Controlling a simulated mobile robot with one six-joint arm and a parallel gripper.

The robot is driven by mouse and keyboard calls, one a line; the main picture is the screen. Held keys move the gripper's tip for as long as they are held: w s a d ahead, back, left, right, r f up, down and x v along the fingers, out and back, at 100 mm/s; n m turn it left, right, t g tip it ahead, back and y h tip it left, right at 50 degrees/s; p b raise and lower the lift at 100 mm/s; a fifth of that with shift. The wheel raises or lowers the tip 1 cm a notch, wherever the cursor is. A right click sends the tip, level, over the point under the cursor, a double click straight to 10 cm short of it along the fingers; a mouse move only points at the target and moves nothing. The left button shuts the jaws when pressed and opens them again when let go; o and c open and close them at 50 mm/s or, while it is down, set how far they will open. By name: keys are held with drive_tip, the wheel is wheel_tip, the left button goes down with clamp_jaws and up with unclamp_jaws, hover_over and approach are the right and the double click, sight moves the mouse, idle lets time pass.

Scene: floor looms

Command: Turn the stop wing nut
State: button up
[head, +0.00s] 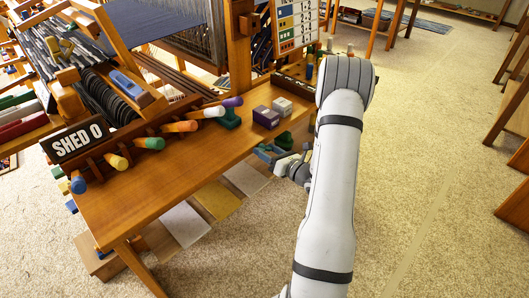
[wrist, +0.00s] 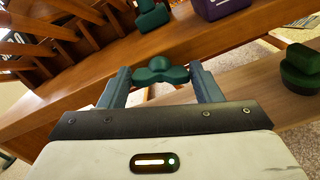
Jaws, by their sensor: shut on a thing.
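The stop wing nut is a dark green, two-winged knob (wrist: 160,71) in the wrist view, at the edge of the wooden loom bench. My gripper (wrist: 162,78) has one finger at each end of the wings and is shut on it. In the head view my gripper (head: 272,155) is at the bench's right edge, partly hidden by my arm. The wing nut is hard to make out there.
The bench top (head: 165,185) bears a green knob (head: 229,118), a purple block (head: 266,117) and a grey block (head: 282,106).

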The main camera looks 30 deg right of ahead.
drive_tip(key=m+p, duration=0.5)
drive_tip(key=shift+s+r+m, duration=0.1)
drive_tip(key=shift+r+m, duration=0.05)
drive_tip(key=shift+m, duration=0.25)
drive_tip(key=m+p, duration=0.2)
drive_tip(key=m, duration=0.1)
drive_tip(key=shift+p, duration=0.3)
drive_tip(key=shift+f+m+p, duration=0.25)
drive_tip(key=shift+m+p, duration=0.55)
drive_tip(key=shift+m, duration=0.7)
drive_tip(key=o, duration=1)
drive_tip(key=shift+d, duration=0.1)
drive_tip(key=v, duration=0.7)
drive_tip(key=shift+s+d+p, duration=0.15)
drive_tip(key=shift+s+p, duration=0.15)
drive_tip(key=shift+s, duration=0.05)
